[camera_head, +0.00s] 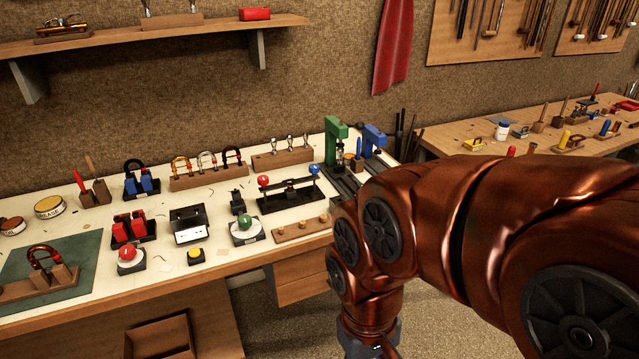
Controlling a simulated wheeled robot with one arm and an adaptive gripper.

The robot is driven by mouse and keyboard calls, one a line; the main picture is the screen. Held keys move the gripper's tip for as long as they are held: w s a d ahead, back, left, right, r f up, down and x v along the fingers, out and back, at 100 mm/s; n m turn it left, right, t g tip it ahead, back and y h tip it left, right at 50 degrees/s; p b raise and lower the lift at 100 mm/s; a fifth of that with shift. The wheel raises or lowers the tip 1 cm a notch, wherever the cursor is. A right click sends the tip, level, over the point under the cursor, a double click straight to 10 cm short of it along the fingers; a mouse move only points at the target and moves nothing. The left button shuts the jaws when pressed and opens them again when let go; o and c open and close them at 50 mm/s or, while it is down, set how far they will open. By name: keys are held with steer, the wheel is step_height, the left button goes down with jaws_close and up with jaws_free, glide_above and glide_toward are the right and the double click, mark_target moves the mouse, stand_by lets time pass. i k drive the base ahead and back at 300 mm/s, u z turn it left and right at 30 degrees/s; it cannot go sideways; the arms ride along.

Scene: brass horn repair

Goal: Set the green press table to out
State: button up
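The green press (335,138) stands upright at the back right of the near bench, left of a blue press (374,138). A dark base (341,180) runs forward from below the green press. My arm hides part of the area in front, so I cannot tell the position of the press table. A green ball knob (245,221) sits on a pale round dial farther left on the bench. My arm reaches down in front of the bench at the right.
The near bench (190,262) holds a red knob (126,254), a yellow button (196,255), a black box (189,224) and a wooden strip with pegs (301,229) near its front edge. A second bench (460,142) stands at the right. Bare floor shows below.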

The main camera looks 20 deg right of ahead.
mark_target(337, 173)
steer(key=u, duration=0.05)
steer(key=i, duration=1)
